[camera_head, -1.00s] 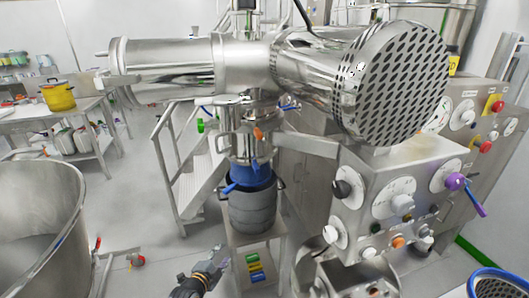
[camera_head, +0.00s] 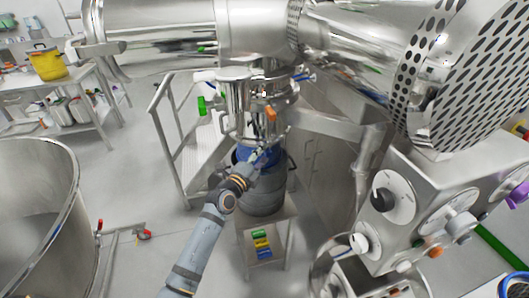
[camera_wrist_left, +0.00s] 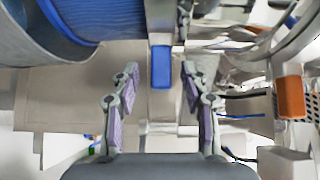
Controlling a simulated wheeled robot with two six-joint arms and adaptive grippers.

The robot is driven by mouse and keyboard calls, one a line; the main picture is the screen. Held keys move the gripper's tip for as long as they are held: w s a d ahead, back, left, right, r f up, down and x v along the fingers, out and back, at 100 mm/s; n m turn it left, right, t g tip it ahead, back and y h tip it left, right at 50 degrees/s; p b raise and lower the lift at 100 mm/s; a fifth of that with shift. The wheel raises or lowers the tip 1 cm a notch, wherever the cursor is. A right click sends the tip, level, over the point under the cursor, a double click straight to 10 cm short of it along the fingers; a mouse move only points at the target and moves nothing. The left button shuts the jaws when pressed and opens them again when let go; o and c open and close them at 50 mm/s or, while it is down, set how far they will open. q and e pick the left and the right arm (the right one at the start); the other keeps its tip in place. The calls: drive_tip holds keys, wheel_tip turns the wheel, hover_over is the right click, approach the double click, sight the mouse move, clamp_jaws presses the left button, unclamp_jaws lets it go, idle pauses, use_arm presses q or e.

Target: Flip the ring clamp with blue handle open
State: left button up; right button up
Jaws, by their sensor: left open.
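The blue handle (camera_wrist_left: 161,67) of the ring clamp shows in the left wrist view, pointing down from a metal band (camera_wrist_left: 160,20). My left gripper (camera_wrist_left: 158,78) is open, with one finger on each side of the handle and a visible gap on both sides. In the head view my left gripper (camera_head: 260,158) is at the bottom of the steel vessel (camera_head: 245,105), in front of the blue collar. There it largely hides the clamp and its handle. I cannot tell how deep the handle lies between the fingers. My right gripper is out of view.
A dark grey drum (camera_head: 264,195) stands on a small stand under the vessel. An orange handle (camera_head: 271,114) sits just above my left gripper and shows at the right in the wrist view (camera_wrist_left: 290,97). A control cabinet (camera_head: 455,200) stands at the right, steps at the left.

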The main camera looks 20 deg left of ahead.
use_arm(q)
drive_tip(key=shift+w+d+r, duration=0.1)
drive_tip(key=shift+w+d, duration=0.1)
drive_tip(key=shift+w, duration=0.6)
clamp_jaws()
